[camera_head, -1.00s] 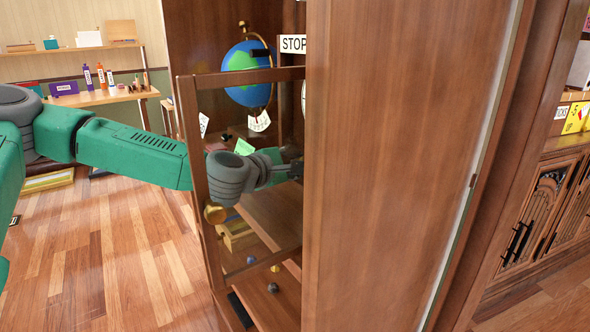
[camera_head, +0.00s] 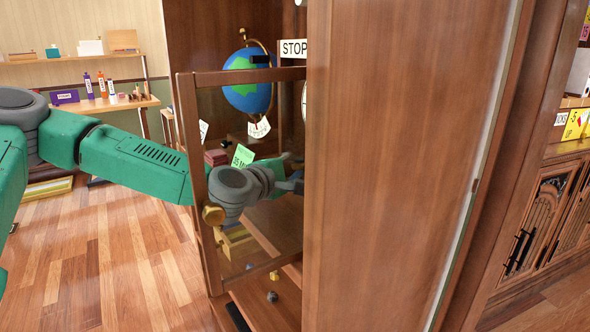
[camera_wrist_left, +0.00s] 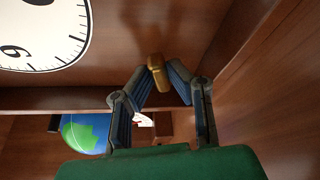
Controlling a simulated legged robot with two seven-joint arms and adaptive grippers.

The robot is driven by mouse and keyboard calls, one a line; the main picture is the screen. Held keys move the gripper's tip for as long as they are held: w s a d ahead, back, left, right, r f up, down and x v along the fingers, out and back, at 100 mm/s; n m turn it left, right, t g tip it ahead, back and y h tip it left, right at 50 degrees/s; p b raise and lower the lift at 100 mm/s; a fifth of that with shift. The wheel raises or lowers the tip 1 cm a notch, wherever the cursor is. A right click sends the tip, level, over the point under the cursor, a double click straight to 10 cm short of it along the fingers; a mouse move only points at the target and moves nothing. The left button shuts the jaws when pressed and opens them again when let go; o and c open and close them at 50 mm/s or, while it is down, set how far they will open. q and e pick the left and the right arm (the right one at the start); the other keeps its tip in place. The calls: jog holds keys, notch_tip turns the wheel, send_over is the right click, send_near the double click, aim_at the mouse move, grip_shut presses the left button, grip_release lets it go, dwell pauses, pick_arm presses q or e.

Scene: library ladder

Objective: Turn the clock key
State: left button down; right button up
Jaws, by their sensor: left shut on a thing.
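The clock key is a small gold-brown piece (camera_wrist_left: 155,73) in the left wrist view, between the fingertips of my left gripper (camera_wrist_left: 160,80), which is shut on it. Part of the white clock face (camera_wrist_left: 45,35) with black marks shows at upper left there, apart from the fingers. In the head view my left gripper (camera_head: 290,182) reaches behind a framed glass door (camera_head: 187,130), and its tips are hidden by a large wooden panel (camera_head: 400,170). The key is hidden in that view. My right gripper is not in view.
A shelf with bottles stands at the far left. The wooden floor at left is clear.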

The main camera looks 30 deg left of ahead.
pick_arm(q)
jog(key=c, duration=1.5)
grip_release()
jog(key=shift+d, duration=0.2)
jog(key=shift+c, duration=0.2)
jog(key=shift+d, duration=0.1)
jog(key=shift+s, duration=0.45)
jog(key=s, duration=0.5)
jog(key=shift+s+a+r, duration=0.15)
jog(key=shift+a+r, duration=0.05)
jog(key=shift+r, duration=0.2)
jog(key=shift+s+d, duration=0.15)
jog(key=shift+s, duration=0.45)
